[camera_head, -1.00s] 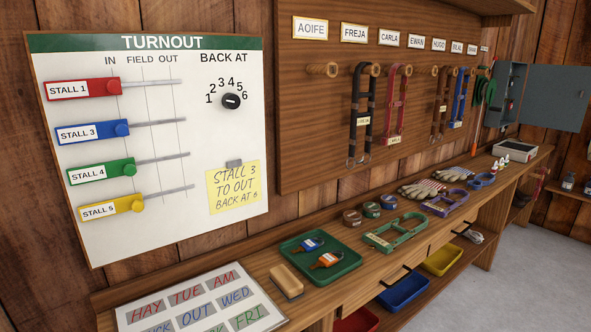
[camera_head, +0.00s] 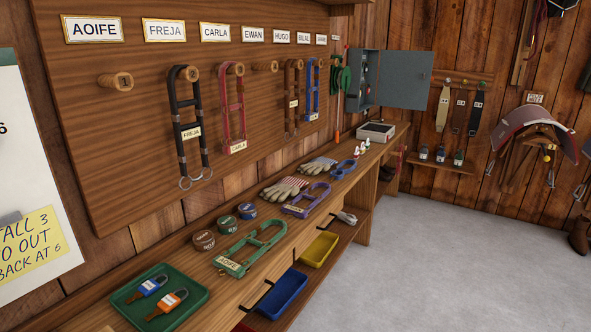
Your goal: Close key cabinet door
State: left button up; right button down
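The key cabinet (camera_head: 361,80) is a grey-blue box on the wall at the far end of the bench, right of the peg board. Its door (camera_head: 405,80) stands wide open, swung out to the right, with a small dark knob or latch near its right edge. Some small items hang inside the cabinet, too small to tell apart. Neither of my grippers shows in the head view.
The wooden bench (camera_head: 105,304) runs along the left wall. It bears a green tray (camera_head: 192,302) with padlocks, a green halter (camera_head: 250,246), gloves (camera_head: 283,189) and a white-topped box (camera_head: 376,132). Grey floor (camera_head: 440,260) is clear on the right. A saddle (camera_head: 533,140) hangs on the back wall.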

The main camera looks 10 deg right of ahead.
aim_at(401, 84)
jog(key=i+l+z, duration=0.75)
jog(key=i+z, duration=0.15)
jog(key=i+l+z, duration=0.15)
jog(key=i+z, duration=0.3)
jog(key=i, duration=1.9)
jog(key=i+l+u, duration=0.2)
jog(key=i+u, duration=0.15)
jog(key=i, duration=0.2)
jog(key=i+l+u, duration=0.4)
jog(key=i, duration=0.15)
jog(key=i+l+u, duration=0.35)
jog(key=i+l, duration=0.1)
jog(key=i, duration=0.05)
